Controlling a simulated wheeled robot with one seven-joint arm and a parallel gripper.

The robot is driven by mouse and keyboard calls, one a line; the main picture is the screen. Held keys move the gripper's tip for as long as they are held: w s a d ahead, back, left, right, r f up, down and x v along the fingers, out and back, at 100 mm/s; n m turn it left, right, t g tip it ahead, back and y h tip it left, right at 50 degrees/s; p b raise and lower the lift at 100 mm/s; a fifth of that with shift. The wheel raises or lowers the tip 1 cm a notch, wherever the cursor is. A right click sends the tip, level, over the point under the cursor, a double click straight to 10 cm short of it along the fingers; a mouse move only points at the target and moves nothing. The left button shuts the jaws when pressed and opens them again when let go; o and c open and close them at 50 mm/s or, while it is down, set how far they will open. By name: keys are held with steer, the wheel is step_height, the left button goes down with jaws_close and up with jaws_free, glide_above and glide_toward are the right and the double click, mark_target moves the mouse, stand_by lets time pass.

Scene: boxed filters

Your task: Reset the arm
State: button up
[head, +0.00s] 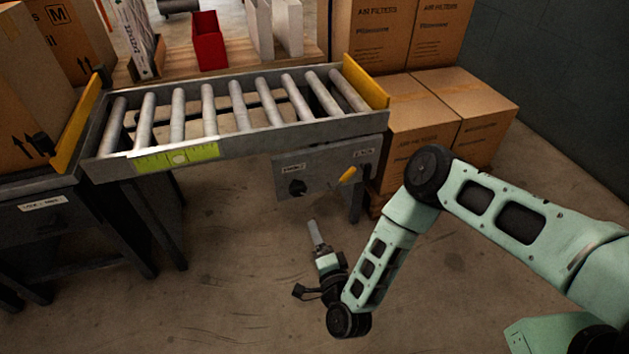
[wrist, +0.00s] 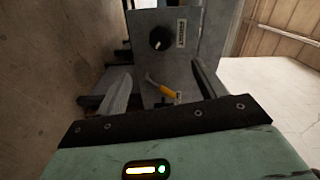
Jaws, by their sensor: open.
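My gripper (head: 315,236) is in front of the roller conveyor, low and over the bare floor in the head view. In the wrist view my gripper (wrist: 160,88) shows two fingers spread apart with nothing between them. It faces the conveyor's grey control box (wrist: 180,50), which has a black knob and a yellow lever. The same control box (head: 325,168) hangs under the right end of the conveyor in the head view. My arm is bent, coming in from the right.
The roller conveyor (head: 240,147) is empty, with yellow end guards. Stacked cartons (head: 420,117) stand to its right, and another carton (head: 28,110) is at the left. A red bin (head: 208,42) sits on a wooden surface behind. The floor (head: 230,270) in front is clear.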

steer(key=w+a+r+n+g+y, duration=0.2)
steer(key=a+r+n+g, duration=0.2)
steer(key=a+r+n, duration=0.15)
steer(key=w+a+r+n+g+y, duration=0.25)
steer(key=a+r+n+g, duration=0.2)
steer(key=r, duration=0.25)
steer(key=s+d+r+n+g+h, duration=0.4)
steer(key=s+d+r+n, duration=0.1)
steer(key=s+d+r, duration=0.7)
steer(key=s+d+r+n+g+h, duration=0.5)
steer(key=s+d+r, duration=0.5)
steer(key=s, duration=0.5)
step_height(320, 180, up, 32)
steer(key=p, duration=3.2)
steer(key=shift+w+a+f, duration=0.15)
steer(key=shift+a, duration=0.05)
